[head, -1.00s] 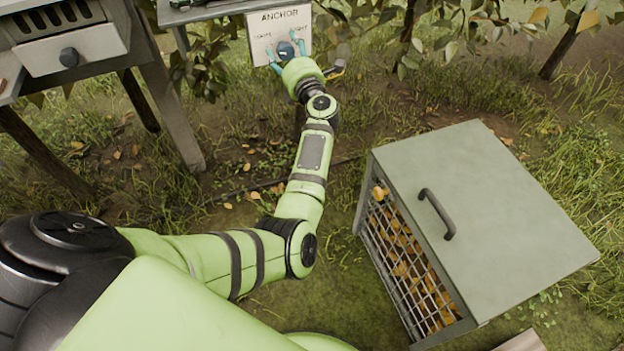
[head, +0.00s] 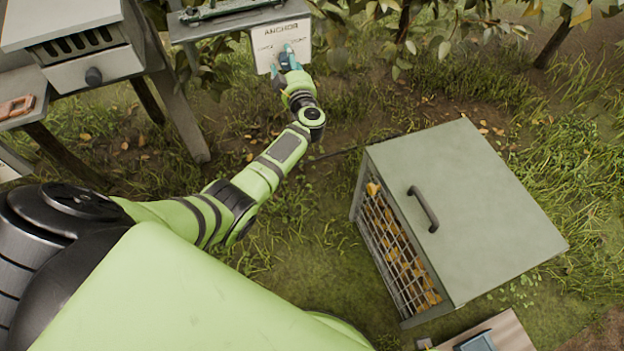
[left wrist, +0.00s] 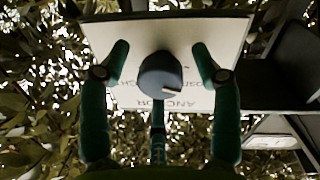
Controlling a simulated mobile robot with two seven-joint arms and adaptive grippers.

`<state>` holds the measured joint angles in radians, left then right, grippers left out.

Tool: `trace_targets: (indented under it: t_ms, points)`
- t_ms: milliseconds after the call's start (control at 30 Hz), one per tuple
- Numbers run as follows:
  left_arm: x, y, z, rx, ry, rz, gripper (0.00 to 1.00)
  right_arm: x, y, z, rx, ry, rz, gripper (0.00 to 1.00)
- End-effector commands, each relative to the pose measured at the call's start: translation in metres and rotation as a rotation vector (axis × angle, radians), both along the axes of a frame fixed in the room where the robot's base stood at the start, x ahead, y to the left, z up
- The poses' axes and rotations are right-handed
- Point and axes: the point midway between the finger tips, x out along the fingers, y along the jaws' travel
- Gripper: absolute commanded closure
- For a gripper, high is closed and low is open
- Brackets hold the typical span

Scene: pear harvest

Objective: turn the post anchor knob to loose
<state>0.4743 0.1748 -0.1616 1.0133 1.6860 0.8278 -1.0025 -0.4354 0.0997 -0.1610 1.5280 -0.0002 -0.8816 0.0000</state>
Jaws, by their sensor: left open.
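The white anchor board (head: 265,45) hangs at the top of the head view, with "ANCHOR" and two smaller labels printed on it. In the left wrist view the board (left wrist: 225,35) appears upside down. Its dark blue-grey round knob (left wrist: 163,75) is in the middle, with a short pale mark at the lower right of its face. My left gripper (head: 284,62) is at the board and largely hides the knob in the head view. In the wrist view its teal fingers (left wrist: 162,60) are open on both sides of the knob, with visible gaps. My right gripper is out of sight.
A grey-green crate (head: 470,200) with a mesh side and yellow fruit inside stands on the grass at right. A bench with a grey drawer box (head: 85,70) stands at upper left. Leafy branches (head: 350,30) surround the board.

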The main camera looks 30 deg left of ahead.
Motion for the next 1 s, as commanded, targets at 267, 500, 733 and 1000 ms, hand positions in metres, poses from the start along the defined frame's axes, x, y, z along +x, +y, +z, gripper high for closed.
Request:
trace_targets:
  t_ms: [267, 500, 733, 1000]
  points:
    - [-0.019, -0.018, 0.001, 0.122, 0.15, -0.002, 0.36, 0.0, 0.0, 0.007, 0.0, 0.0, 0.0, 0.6]
    - [-0.053, -0.051, 0.001, 0.123, 0.146, -0.001, 0.36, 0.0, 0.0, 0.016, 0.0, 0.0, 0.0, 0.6]
    - [-0.061, -0.075, -0.039, 0.229, 0.178, -0.172, 0.36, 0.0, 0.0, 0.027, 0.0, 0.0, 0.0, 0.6]
    - [-0.077, -0.103, -0.083, 0.276, 0.244, -0.34, 0.36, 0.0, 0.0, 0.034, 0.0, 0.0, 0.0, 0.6]
